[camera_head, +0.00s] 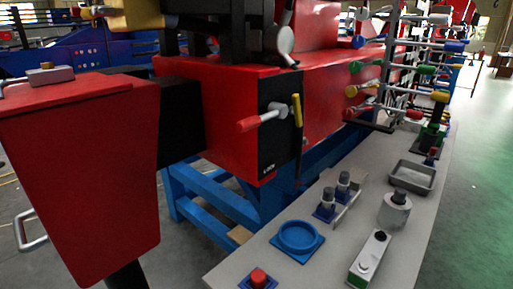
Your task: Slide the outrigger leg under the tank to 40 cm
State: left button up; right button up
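A large red tapered outrigger leg (85,165) stands at the left of the head view. It has a grey bar handle (29,231) on its left side and a dark foot post below. A black beam (181,116) joins it to a red housing (229,115). Part of the beam shows between leg and housing; I cannot read any distance on it. A black end plate (279,125) on the housing carries a red-tipped lever (262,118) and a yellow-handled lever (296,108). I cannot tell which red body is the tank. Neither gripper is in view.
A blue frame (215,195) supports the housing. A grey bench (330,255) on the right holds a blue round dish (298,237), a metal tray (412,176), a grey cylinder (394,210) and several small fittings. Coloured levers (365,88) stick out behind. Green floor (480,200) is clear at far right.

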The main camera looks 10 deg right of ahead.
aim_at(87, 151)
jog(key=j+u, duration=0.4)
jog(key=i+j+u, duration=0.1)
jog(key=u, duration=0.25)
jog(key=j, duration=0.1)
